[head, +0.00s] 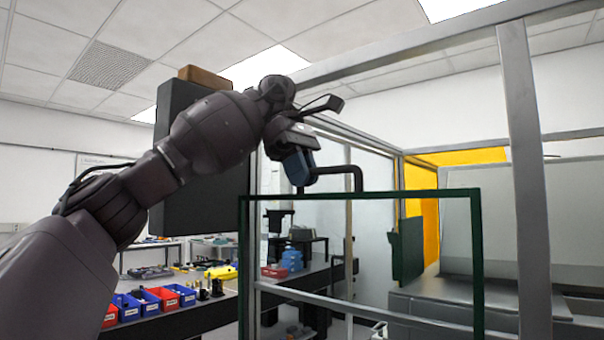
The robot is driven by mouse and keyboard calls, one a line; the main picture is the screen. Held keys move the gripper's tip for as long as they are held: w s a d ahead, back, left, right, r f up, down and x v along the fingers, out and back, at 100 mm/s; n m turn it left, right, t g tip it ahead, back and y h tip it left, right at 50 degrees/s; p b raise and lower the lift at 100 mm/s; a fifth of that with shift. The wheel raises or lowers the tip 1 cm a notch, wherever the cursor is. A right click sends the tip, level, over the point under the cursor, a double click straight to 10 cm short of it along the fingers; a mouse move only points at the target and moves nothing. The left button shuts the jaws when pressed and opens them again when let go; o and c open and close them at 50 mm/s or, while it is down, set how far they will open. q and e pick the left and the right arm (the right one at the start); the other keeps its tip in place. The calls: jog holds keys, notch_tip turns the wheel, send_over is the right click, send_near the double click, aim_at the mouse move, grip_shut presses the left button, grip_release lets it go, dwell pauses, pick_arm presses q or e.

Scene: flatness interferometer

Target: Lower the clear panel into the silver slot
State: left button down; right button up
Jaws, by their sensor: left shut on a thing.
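The clear panel (361,193) has a thin dark green rim and stands upright in the lower middle of the head view. Its lower edge is cut off by the picture. A black bent handle (357,178) rises from its top edge. My left gripper (303,173) is shut on this handle at the panel's upper left. Silver frame bars (527,180) stand around and behind the panel. I cannot make out which part is the silver slot, or whether the panel touches it. My right gripper is not in view.
A silver-framed enclosure with a yellow panel (430,215) and a grey machine (450,300) fills the right. A dark bench with red and blue bins (128,306) is at lower left. A large dark box (205,150) stands behind my left arm.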

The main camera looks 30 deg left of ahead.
pick_arm(q)
jog(key=shift+w, duration=0.2)
jog(key=shift+w+f, duration=0.1)
jog(key=shift+w, duration=0.5)
dwell(0.4)
jog(key=shift+w+f, duration=0.15)
jog(key=shift+f, duration=0.1)
dwell(0.5)
jog(key=shift+w+f, duration=0.2)
jog(key=shift+w, duration=0.1)
jog(key=shift+w+d+f, duration=0.1)
jog(key=shift+w, duration=0.05)
jog(key=shift+f, duration=0.35)
dwell(1.1)
